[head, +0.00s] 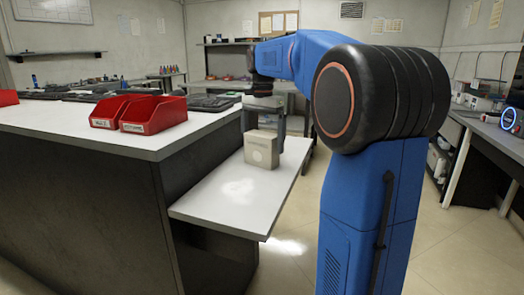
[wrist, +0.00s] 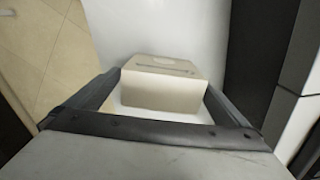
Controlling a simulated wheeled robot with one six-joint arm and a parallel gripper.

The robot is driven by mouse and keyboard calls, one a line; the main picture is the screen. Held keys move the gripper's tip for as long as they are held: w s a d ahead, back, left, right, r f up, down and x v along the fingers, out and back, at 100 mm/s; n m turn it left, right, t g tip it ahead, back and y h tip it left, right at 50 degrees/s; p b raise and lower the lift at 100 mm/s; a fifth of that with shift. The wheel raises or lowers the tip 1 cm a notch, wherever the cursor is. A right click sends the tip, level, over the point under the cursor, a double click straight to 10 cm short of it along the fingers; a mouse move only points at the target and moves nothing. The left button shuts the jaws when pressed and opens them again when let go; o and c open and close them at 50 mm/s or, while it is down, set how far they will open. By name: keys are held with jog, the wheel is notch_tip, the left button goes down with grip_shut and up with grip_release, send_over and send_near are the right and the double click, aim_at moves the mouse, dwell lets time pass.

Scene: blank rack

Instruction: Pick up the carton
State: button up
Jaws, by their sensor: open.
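The carton (head: 261,149) is a small beige box standing upright on the low white side shelf in the head view. In the wrist view the carton (wrist: 160,84) sits ahead, between the two fingers of my gripper (wrist: 160,92). In the head view my gripper (head: 264,121) points down just above and around the carton, with one finger on each side. The fingers are open, and a gap shows between them and the carton in the wrist view. The far sides of the carton are hidden.
The white shelf (head: 225,200) is otherwise clear around the carton. To its left stands a higher counter (head: 60,118) with red bins (head: 153,113) and dark trays. Open floor lies to the shelf's right. A workbench (head: 490,135) with equipment stands at the far right.

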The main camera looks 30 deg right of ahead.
aim_at(262, 152)
jog(key=f, duration=0.5)
jog(key=shift+w, duration=0.2)
jog(key=c, duration=0.9)
